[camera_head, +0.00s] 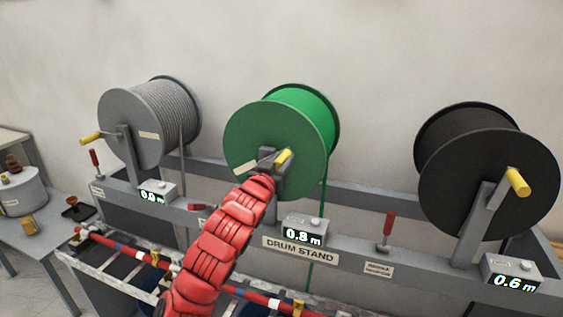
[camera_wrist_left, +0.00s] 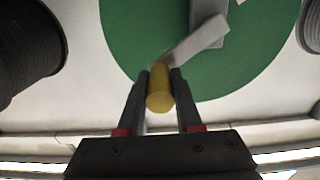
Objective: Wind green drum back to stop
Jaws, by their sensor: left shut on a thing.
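The green drum (camera_head: 255,133) hangs on the drum stand (camera_head: 350,240) between a grey drum and a black drum. Its crank has a yellow handle (camera_head: 284,156), pointing up and right from the hub in the head view. My left gripper (camera_wrist_left: 159,92) is shut on the yellow handle, which also shows between the fingers in the left wrist view (camera_wrist_left: 160,100). In the head view my red arm hides part of the stand and the gripper is hard to make out. The counter (camera_head: 303,233) below the green drum reads 0.8 m. My right gripper is out of view.
The grey drum (camera_head: 150,120) has its own yellow crank at the left. The black drum (camera_head: 485,160) has one at the right, with a counter (camera_head: 512,272) reading 0.6 m. Red levers (camera_head: 388,224) stand on the rail. A side table (camera_head: 50,240) is at the left.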

